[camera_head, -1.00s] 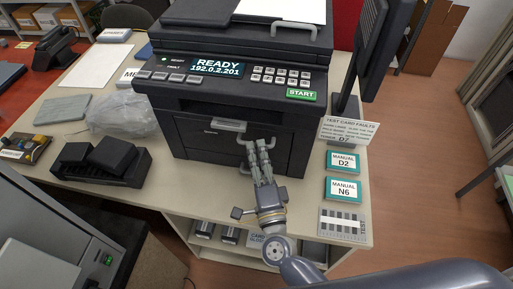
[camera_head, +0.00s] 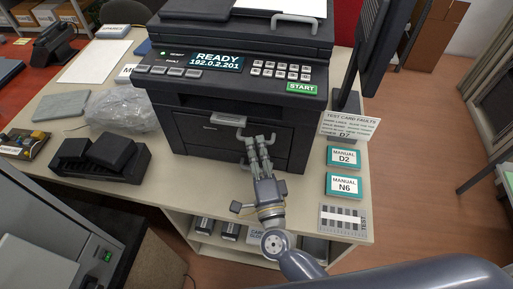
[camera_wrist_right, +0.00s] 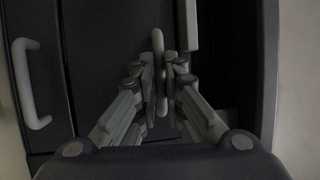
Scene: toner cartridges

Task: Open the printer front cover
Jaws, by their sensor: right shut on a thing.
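The black printer (camera_head: 200,100) stands on the table, its front panel (camera_head: 205,138) looking closed. A light grey handle bar (camera_head: 228,119) sits at the top of the panel, with a grey loop handle (camera_head: 241,135) just below and right. My right gripper (camera_head: 259,140) is at the right part of the panel. In the right wrist view, my right gripper (camera_wrist_right: 161,80) is shut on a slim grey handle (camera_wrist_right: 158,45) between its fingers. Another grey handle (camera_wrist_right: 35,85) is at the left there. My left gripper is not in view.
Manual cards (camera_head: 343,158) and a striped test card (camera_head: 343,218) lie right of the printer. A black cartridge holder (camera_head: 75,168), a clear plastic bag (camera_head: 120,112) and a grey pad (camera_head: 62,105) lie left. A monitor (camera_head: 375,40) stands at the right, over the table edge.

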